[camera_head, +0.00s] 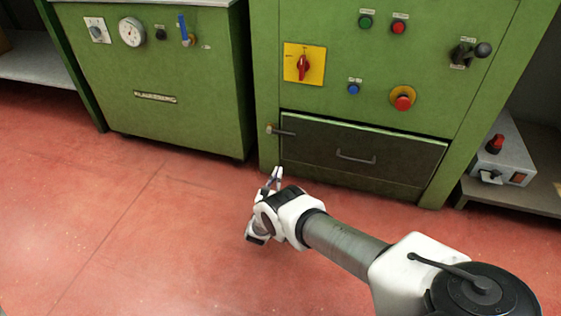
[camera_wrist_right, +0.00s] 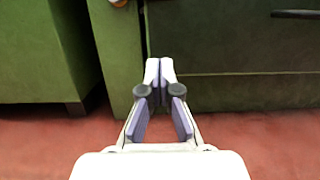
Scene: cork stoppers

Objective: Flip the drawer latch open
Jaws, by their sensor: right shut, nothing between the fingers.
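The drawer (camera_head: 350,155) is a dark panel low in the green cabinet, with a bar handle (camera_head: 356,158) at its middle. The drawer latch (camera_head: 281,131) is a small dark lever on a pivot at the drawer's upper left corner. It lies about level, its free end reaching right over the drawer front. In the right wrist view the drawer (camera_wrist_right: 235,45) fills the upper right, and part of the latch pivot (camera_wrist_right: 119,3) shows at the top edge. My right gripper (camera_head: 275,174) is shut and empty, in front of and below the latch, apart from it. My left gripper is out of view.
Above the drawer are a red rotary switch (camera_head: 303,66) on a yellow plate, a blue button (camera_head: 353,89) and a red stop button (camera_head: 403,102). A second green cabinet (camera_head: 180,110) stands left. A grey box (camera_head: 506,160) sits on a low shelf at right. The red floor is clear.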

